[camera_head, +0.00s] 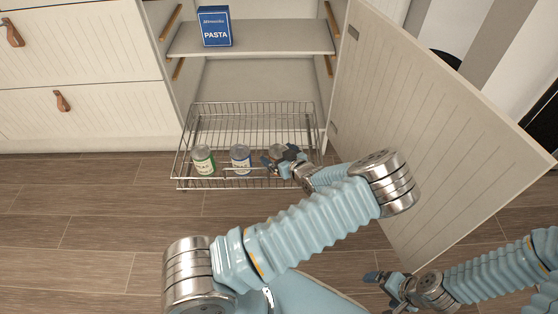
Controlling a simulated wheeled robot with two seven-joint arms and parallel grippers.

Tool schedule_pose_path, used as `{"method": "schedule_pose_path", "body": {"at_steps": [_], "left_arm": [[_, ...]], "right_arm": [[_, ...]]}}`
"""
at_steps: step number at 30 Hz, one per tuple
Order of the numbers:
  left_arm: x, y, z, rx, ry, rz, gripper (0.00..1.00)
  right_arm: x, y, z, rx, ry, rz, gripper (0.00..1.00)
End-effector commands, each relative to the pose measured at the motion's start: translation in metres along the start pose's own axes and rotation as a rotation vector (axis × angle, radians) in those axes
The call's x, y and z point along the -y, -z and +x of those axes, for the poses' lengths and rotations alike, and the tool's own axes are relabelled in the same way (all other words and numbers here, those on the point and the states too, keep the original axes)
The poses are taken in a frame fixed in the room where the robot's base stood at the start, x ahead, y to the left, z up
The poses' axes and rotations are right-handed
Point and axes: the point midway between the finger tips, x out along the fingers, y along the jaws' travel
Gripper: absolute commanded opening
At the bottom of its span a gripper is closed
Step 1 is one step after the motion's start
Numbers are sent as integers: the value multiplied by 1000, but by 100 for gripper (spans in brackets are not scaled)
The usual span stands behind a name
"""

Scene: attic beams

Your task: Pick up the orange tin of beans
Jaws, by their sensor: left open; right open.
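A wire pull-out basket (251,108) juts from the open cupboard, with tins standing in a row near its front. One tin with a green and white label (203,160) is at the left, and one with a blue and white label (240,158) is in the middle. A third tin (276,151) stands at the right, mostly hidden behind my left gripper (277,160); its label colour cannot be told. No orange label shows. My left gripper is open, at this third tin; contact cannot be told. My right gripper (382,289) is open and empty, low over the floor at the right.
A blue pasta box (215,32) stands on the shelf (270,39) above the basket. The open cupboard door (440,130) stands close to the right of my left arm. Closed drawers (85,45) are at the left. The wooden floor (90,220) at the left is clear.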

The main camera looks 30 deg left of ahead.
Motion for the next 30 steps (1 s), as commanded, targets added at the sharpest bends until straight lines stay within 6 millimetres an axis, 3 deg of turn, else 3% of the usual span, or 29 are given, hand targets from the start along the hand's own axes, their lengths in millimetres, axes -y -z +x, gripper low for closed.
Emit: {"method": "schedule_pose_path", "body": {"at_steps": [3, 18, 25, 30], "left_arm": [[0, 0, 0, 0, 0, 0, 100], [0, 1, -1, -1, -1, 0, 27], [0, 4, -2, -1, -1, 0, 27], [-1, 28, -12, 0, -2, -4, 27]], "right_arm": [[0, 0, 0, 0, 0, 0, 100], [0, 0, 0, 0, 0, 0, 100], [0, 0, -1, 0, 0, 0, 100], [2, 0, -6, -1, -1, 0, 100]]}}
